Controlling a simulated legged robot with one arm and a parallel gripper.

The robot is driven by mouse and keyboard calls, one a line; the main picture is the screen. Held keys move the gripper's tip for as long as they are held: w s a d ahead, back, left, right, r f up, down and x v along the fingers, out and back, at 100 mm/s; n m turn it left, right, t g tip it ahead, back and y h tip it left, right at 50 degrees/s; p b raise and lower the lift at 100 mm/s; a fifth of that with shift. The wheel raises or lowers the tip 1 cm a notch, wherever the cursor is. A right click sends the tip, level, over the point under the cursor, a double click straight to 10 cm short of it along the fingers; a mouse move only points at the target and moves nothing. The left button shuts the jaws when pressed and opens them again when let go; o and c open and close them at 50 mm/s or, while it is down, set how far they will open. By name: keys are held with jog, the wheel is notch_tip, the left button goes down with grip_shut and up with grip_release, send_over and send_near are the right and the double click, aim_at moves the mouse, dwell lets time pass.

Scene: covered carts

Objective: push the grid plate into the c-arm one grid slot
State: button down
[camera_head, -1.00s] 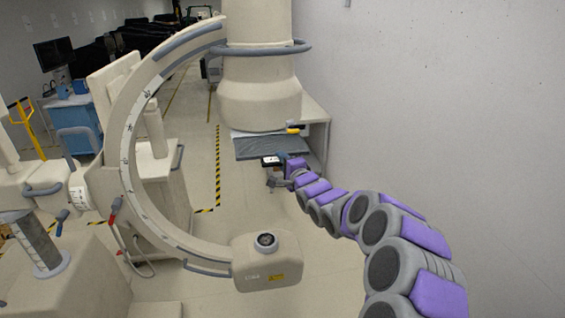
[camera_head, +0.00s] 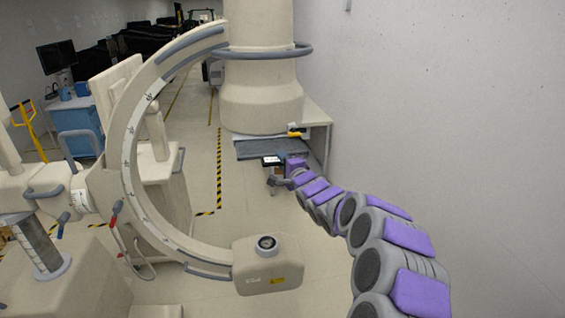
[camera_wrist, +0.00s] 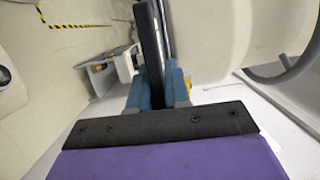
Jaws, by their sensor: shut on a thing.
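The grid plate is a thin dark grey slab (camera_head: 268,150) just under the beige cylindrical housing (camera_head: 260,105) at the top end of the C-arm (camera_head: 130,140). In the wrist view the plate is a dark, nearly edge-on strip (camera_wrist: 151,45) beside the pale housing (camera_wrist: 220,40). My gripper (camera_head: 272,163) is at the plate's near edge. In the wrist view its blue-grey fingers (camera_wrist: 158,88) are shut on the plate's edge. The slot itself is hidden, so I cannot tell how deep the plate sits in it.
A plain wall (camera_head: 440,120) stands close to the right of my arm. A grey ring handle (camera_head: 262,51) circles the housing. The C-arm's lower box (camera_head: 268,270) stands in front and to the left. A pale table (camera_head: 316,115) is behind the plate. Open floor lies beneath.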

aim_at(278, 145)
jog(key=shift+w+a+r, duration=0.1)
jog(key=shift+w+a, duration=0.3)
jog(key=shift+w, duration=1.1)
jog(key=shift+w+a, duration=0.45)
jog(key=shift+w, duration=1.05)
jog(key=shift+w+a+r, duration=0.1)
jog(key=shift+w+a, duration=0.3)
jog(key=shift+w, duration=1.1)
jog(key=shift+w+f, duration=0.1)
jog(key=shift+w, duration=0.25)
jog(key=shift+w+a, duration=0.25)
jog(key=shift+w, duration=0.35)
jog(key=c, duration=1.1)
grip_release()
jog(key=shift+s, duration=0.1)
jog(key=shift+o, duration=0.5)
jog(key=shift+s+d+f+b, duration=0.2)
jog(key=shift+s+f+b, duration=0.05)
jog(key=shift+s+b, duration=0.25)
jog(key=shift+s+d+r, duration=0.15)
jog(key=shift+s, duration=0.1)
jog(key=b+v, duration=0.4)
jog(key=v, duration=1.1)
jog(key=shift+s+d, duration=0.15)
jog(key=shift+s, duration=0.05)
